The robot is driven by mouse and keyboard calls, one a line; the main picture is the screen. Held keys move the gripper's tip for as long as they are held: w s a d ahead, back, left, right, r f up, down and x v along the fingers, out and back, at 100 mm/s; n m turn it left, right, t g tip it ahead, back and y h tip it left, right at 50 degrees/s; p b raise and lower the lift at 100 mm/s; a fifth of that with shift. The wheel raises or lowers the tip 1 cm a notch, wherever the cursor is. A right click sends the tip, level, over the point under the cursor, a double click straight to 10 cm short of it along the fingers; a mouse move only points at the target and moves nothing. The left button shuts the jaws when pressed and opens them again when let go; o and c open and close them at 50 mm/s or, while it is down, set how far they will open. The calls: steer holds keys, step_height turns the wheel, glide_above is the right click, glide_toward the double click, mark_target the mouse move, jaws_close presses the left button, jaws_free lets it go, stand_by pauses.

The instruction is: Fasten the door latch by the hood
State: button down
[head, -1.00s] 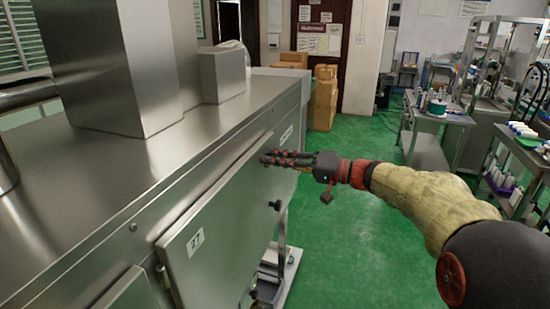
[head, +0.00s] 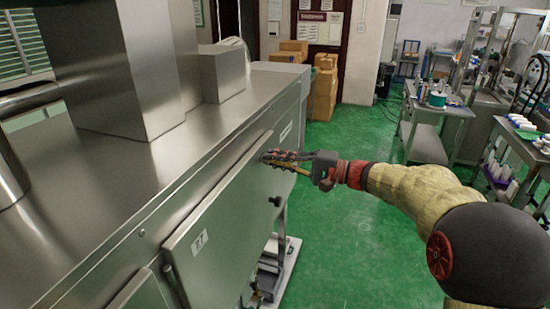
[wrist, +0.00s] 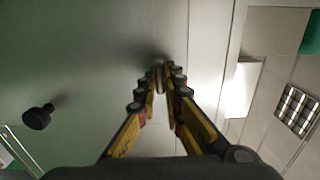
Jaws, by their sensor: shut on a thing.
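The steel door (head: 222,222) marked 27 hangs on the side of the steel machine. My gripper (head: 267,157) is at the door's upper far corner, with its fingers close together. In the wrist view my gripper (wrist: 160,78) is shut on a small, thin piece, which I take to be the door latch (wrist: 158,72); the fingertips hide most of it. A dark knob (head: 275,201), apart from my gripper, sticks out lower on the door. It also shows at the left of the wrist view (wrist: 38,117).
The tall steel hood (head: 125,70) and a smaller steel box (head: 223,75) rise from the machine top (head: 60,190). Green floor (head: 345,245) is clear to the right. A wheeled stand (head: 280,262) is below the door. Cartons (head: 322,95) and workbenches (head: 440,110) are farther back.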

stand_by(0.3)
steer(key=c, duration=2)
jaws_free()
steer(key=shift+o, duration=0.4)
steer(key=v, duration=1.2)
steer(key=shift+w, duration=0.1)
